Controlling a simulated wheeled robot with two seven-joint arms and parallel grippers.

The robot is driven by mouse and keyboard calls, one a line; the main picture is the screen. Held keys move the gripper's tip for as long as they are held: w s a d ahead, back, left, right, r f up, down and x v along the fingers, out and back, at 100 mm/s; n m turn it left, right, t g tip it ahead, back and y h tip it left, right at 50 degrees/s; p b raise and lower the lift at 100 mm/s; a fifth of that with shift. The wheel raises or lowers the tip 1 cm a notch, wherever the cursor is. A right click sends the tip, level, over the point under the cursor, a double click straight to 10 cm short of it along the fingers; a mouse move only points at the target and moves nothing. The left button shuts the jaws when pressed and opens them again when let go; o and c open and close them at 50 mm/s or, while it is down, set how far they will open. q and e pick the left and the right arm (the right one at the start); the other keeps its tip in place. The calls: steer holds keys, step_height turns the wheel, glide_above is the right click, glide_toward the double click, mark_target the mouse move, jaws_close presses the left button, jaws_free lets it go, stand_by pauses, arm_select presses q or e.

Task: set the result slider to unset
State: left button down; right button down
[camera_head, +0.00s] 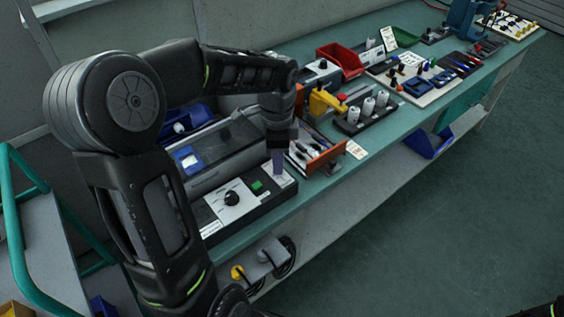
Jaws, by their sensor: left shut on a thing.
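My left gripper (278,168) comes down from above at the right end of the grey test unit with a black control panel (214,227). It is shut, at the panel's back right part, just behind the green button (257,186). The result slider itself does not show clearly; its handle appears to be between my fingers, which hide it. A black round knob (231,198) sits on a white plate left of the green button. My right gripper is not in view.
A clear-lidded grey chamber (225,145) stands behind the panel. An orange-edged tray of tools (320,160), a yellow fixture (325,102) and a rack of white cylinders (367,108) are close on the right. A red bin (340,62) stands farther back. The floor in front is clear.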

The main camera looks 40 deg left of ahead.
arm_select(q)
steer(key=shift+a, duration=0.2)
steer(key=c, duration=1.3)
jaws_free()
steer(key=shift+c, duration=0.2)
steer(key=shift+r, duration=0.15)
step_height(320, 180, up, 8)
steer(key=shift+f, duration=0.2)
